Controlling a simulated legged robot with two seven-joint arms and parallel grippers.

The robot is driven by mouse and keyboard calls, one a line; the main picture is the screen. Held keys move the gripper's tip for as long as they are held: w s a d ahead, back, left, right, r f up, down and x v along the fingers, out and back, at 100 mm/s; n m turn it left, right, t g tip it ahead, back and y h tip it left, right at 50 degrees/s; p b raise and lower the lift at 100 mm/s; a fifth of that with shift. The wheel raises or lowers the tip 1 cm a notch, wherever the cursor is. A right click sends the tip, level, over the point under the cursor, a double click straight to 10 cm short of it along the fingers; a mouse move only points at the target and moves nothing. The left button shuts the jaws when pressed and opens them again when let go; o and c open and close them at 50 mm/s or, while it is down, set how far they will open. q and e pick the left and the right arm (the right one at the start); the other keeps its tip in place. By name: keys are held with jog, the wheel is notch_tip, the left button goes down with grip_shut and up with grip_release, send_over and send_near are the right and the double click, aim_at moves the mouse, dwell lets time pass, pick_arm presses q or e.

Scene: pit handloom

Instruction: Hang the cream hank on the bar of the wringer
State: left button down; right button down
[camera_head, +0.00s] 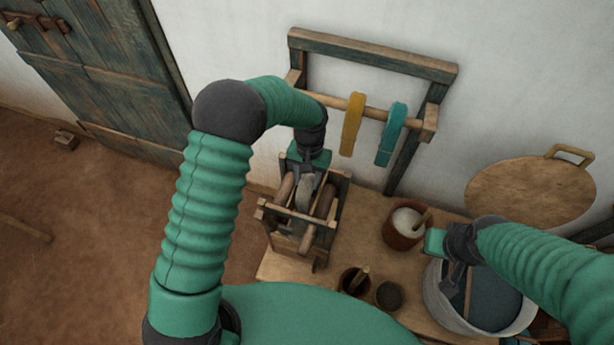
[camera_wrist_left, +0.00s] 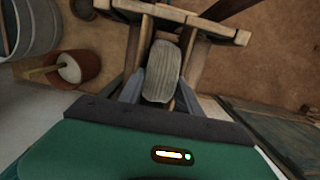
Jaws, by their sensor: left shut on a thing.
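The wringer (camera_head: 293,214) is a small wooden frame with brown rollers, standing at the left end of the low table. My left gripper (camera_head: 306,182) reaches down over it, shut on the cream hank (camera_head: 304,192). The hank is a pale, ribbed loop. In the left wrist view the hank (camera_wrist_left: 162,70) sits between the two fingers of my left gripper (camera_wrist_left: 160,92), with the wringer's wooden frame (camera_wrist_left: 190,18) around and behind it. I cannot tell whether the hank touches a bar. My right gripper (camera_head: 456,274) is over the basin; its finger opening is unclear.
A wall rack (camera_head: 372,53) holds a yellow hank (camera_head: 352,124) and a teal hank (camera_head: 391,135) behind the wringer. A brown pot (camera_head: 397,237), small bowls (camera_head: 389,295) and a grey basin (camera_head: 435,297) of dark liquid stand to its right. Floor at left is mostly clear.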

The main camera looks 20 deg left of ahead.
pick_arm(q)
jog(key=shift+w+d, duration=0.1)
pick_arm(e)
jog(key=shift+w+d, duration=0.1)
pick_arm(q)
jog(key=c, duration=1.2)
grip_release()
jog(key=shift+d, duration=0.1)
jog(key=o, duration=0.5)
jog(key=shift+d+r, duration=0.1)
jog(key=shift+c, duration=0.2)
jog(key=o, duration=0.4)
jog(key=shift+a, duration=0.25)
jog(key=shift+r, duration=0.1)
pick_arm(e)
jog(key=shift+d, duration=0.1)
pick_arm(q)
notch_tip(320, 180, up, 2)
jog(key=shift+d+r+p, duration=0.15)
jog(key=shift+p, duration=0.95)
notch_tip(320, 180, up, 4)
jog(key=p, duration=0.2)
jog(key=shift+f+p, duration=0.2)
jog(key=shift+p, duration=0.2)
pick_arm(e)
jog(key=v, duration=0.2)
jog(key=w+v, duration=0.1)
jog(key=v, duration=0.1)
jog(key=shift+s+r, duration=0.15)
jog(key=shift+r, duration=0.2)
